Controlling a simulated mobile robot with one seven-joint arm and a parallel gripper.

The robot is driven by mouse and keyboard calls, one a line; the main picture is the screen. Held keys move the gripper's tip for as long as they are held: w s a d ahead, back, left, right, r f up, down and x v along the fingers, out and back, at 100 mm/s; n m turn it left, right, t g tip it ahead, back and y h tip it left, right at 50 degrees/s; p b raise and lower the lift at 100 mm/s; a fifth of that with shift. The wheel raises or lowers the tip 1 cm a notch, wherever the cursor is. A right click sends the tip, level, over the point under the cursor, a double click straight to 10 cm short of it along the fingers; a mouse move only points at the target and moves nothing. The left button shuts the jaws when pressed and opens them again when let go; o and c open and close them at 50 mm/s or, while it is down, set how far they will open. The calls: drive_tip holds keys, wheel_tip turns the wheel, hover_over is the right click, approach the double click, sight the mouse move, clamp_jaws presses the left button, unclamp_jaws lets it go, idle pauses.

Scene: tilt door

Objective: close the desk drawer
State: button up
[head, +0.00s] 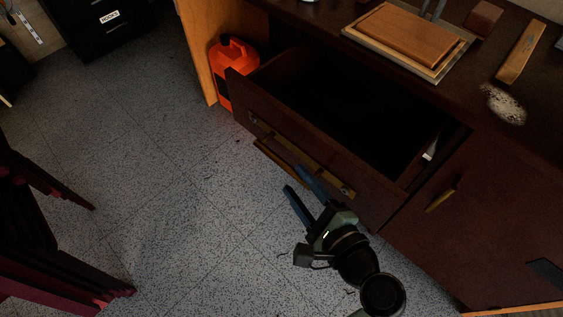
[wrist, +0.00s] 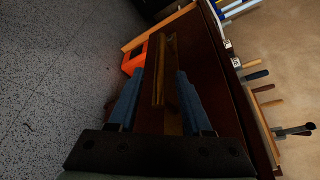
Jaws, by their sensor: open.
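The dark brown desk drawer (head: 270,112) is pulled out of the desk, and its dark interior shows from above in the head view. A long brass-coloured handle (head: 290,146) runs along its front. My gripper (head: 293,178) is open in front of the drawer, low and close to the right half of the handle. In the wrist view, its blue fingers (wrist: 160,72) stand apart, with the handle (wrist: 158,85) and drawer front showing between them. I cannot tell whether a finger touches the handle.
The dark desktop (head: 465,93) holds a wooden board (head: 410,36) and wooden blocks. A cabinet door (head: 470,210) with a small handle is right of the drawer. Dark red furniture (head: 50,240) is at left. Speckled floor (head: 160,150) between is clear.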

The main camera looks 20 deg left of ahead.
sight(287, 170)
drive_tip(key=b+x, duration=0.1)
drive_tip(key=x, duration=0.5)
drive_tip(key=shift+w+a+f, duration=0.1)
drive_tip(key=shift+w+a, duration=0.15)
drive_tip(key=shift+a, duration=0.05)
clamp_jaws()
idle(1.1)
